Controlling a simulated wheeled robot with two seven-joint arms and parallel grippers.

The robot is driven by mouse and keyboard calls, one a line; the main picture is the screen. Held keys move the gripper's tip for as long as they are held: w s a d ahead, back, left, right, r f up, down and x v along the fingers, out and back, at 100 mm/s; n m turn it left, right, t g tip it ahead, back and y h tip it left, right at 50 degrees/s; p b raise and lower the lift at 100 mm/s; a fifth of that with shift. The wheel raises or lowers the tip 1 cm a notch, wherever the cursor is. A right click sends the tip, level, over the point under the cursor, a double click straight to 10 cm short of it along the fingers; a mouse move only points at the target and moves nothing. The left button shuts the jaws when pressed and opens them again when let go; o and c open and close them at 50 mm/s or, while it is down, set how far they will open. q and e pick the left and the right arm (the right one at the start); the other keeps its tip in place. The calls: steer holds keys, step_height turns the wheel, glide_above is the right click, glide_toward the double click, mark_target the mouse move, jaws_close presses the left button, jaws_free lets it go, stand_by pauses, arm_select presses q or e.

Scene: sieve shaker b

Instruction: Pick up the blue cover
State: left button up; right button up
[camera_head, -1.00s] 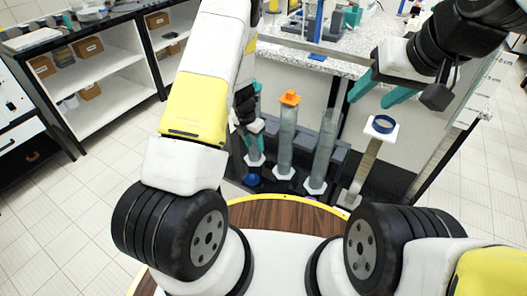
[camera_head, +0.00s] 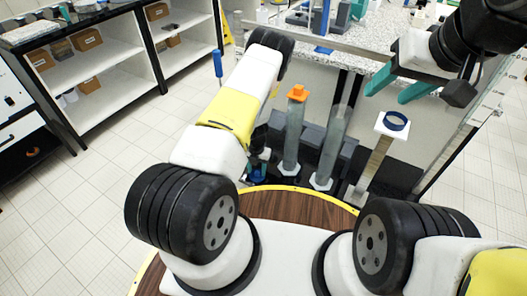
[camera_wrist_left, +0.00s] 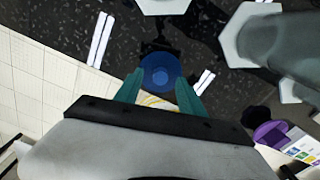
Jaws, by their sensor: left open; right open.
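The blue cover (camera_wrist_left: 160,72) is a round blue disc on the dark speckled surface in the left wrist view. It sits between the tips of my left gripper (camera_wrist_left: 158,88), whose teal fingers are open on either side of it. I cannot tell whether they touch it. In the head view the blue cover (camera_head: 259,174) shows low beside the tall cylinders, partly hidden by my left gripper (camera_head: 257,160). My right gripper (camera_head: 400,87) is open and empty, high at the right near the counter.
A clear cylinder with an orange cap (camera_head: 297,93) and another clear cylinder (camera_head: 333,145) stand right of my left gripper. A post with a white top carries a blue ring (camera_head: 396,121). A purple round piece (camera_wrist_left: 270,133) lies right in the wrist view. Open floor lies left.

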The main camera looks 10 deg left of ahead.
arm_select(q)
steer(key=shift+f, duration=0.5)
jaws_close()
